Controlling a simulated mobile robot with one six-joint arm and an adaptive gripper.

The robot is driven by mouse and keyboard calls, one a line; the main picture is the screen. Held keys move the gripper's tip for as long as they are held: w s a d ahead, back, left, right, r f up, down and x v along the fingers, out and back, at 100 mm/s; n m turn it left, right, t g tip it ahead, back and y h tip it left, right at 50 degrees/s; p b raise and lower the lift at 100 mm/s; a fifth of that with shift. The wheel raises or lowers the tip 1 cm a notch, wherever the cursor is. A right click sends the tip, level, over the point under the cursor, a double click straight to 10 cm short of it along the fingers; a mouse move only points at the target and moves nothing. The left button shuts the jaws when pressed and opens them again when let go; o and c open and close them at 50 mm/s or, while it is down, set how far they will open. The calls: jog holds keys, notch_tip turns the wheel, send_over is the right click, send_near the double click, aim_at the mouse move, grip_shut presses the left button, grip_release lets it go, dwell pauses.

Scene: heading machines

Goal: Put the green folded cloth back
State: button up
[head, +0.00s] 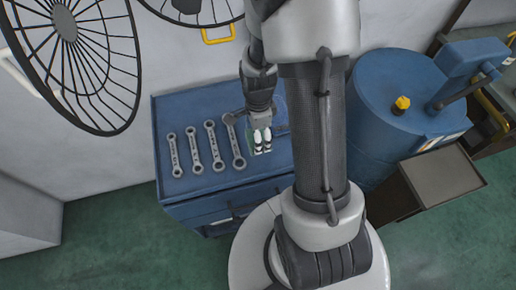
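My gripper (262,139) points down over the right part of the blue cabinet top (190,105). Its two pale fingertips are close together. A small greenish patch (254,146) shows beside and under the fingertips; it may be the green folded cloth, mostly hidden by my gripper. I cannot tell whether the fingers hold it or only stand over it.
Several grey wrenches (195,150) lie in a row on the cabinet, left of my gripper. A blue round machine (385,100) with a yellow knob (402,103) stands right, by a grey tray (441,176). Wire wheels (65,25) hang upper left. Green floor is open in front.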

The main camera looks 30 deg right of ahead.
notch_tip(320, 180, down, 8)
jog(key=shift+r+b, duration=0.2)
jog(key=shift+b, duration=0.65)
jog(key=shift+c, duration=0.4)
jog(key=shift+r, duration=0.1)
jog(key=o, duration=1)
